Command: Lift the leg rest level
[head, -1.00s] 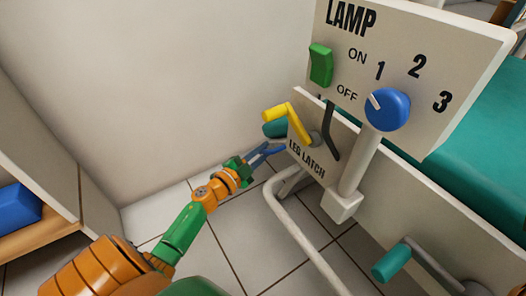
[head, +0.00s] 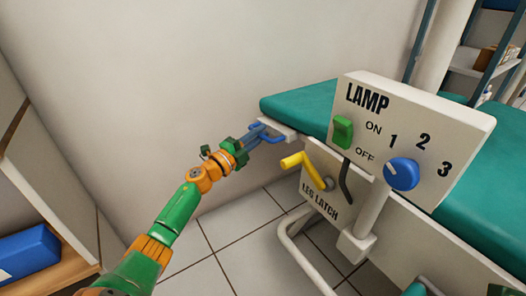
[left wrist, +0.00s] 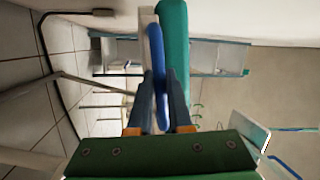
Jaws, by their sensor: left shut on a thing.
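The leg rest (head: 295,103) is a teal pad at the end of the chair, raised and looking roughly level with the teal seat behind the lamp panel. Its blue handle (left wrist: 155,48) sticks out at the free end. My left gripper (head: 262,134) is shut on this handle. In the left wrist view the handle runs between the two fingers, beside the teal pad (left wrist: 173,35). The yellow leg latch lever (head: 303,164) sits above the LEG LATCH label, below the leg rest. My right gripper is not in view.
The lamp panel (head: 440,115), with a green switch (head: 342,131) and blue knob (head: 402,174), stands close on the right. A bent white tube frame (head: 290,244) is below. A shelf with a blue box (head: 28,253) is at left. Tiled floor lies open between.

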